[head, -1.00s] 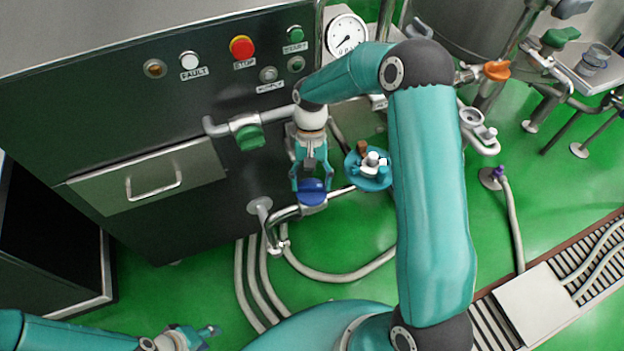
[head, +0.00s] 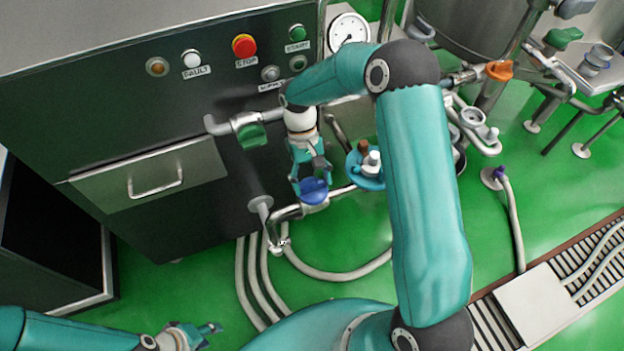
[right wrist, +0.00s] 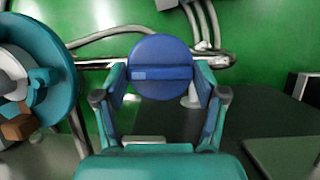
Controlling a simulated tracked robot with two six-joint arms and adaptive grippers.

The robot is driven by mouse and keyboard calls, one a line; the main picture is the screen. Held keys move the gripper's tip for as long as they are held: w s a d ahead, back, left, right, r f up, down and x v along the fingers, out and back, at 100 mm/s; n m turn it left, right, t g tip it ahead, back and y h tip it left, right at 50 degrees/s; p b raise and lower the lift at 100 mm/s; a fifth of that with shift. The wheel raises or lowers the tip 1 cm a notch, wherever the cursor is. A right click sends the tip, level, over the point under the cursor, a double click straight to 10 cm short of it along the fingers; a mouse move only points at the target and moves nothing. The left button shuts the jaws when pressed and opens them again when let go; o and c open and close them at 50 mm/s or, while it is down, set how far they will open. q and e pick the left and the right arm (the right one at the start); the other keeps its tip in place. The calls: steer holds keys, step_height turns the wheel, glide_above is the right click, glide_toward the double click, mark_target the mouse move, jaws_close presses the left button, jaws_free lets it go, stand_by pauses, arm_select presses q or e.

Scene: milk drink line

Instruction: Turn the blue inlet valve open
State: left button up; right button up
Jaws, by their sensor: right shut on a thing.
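The blue inlet valve (head: 314,191) sits on the steel pipe low in front of the dark cabinet. My right gripper (head: 311,181) reaches down to it from above and is shut on its round blue handle. In the right wrist view the blue handle (right wrist: 160,58) lies between the two fingers (right wrist: 160,88), with its raised bar running roughly level across the picture. The fingers hide part of the handle in the head view. My left gripper (head: 210,330) is at the bottom left, away from the valve; its jaw opening is unclear.
A green-handled valve (head: 252,135) is on the pipe above left. A teal round tray (head: 368,181) with small parts stands right of my right gripper, and also shows in the wrist view (right wrist: 62,62). Hoses (head: 335,275) lie on the green floor. The cabinet (head: 230,190) is close behind.

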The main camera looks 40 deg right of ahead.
steer(key=o, duration=1.1)
steer(key=shift+o, duration=0.2)
steer(key=shift+r, duration=0.1)
steer(key=v, duration=1.1)
steer(key=shift+w+r, duration=0.3)
steer(key=shift+d, duration=0.1)
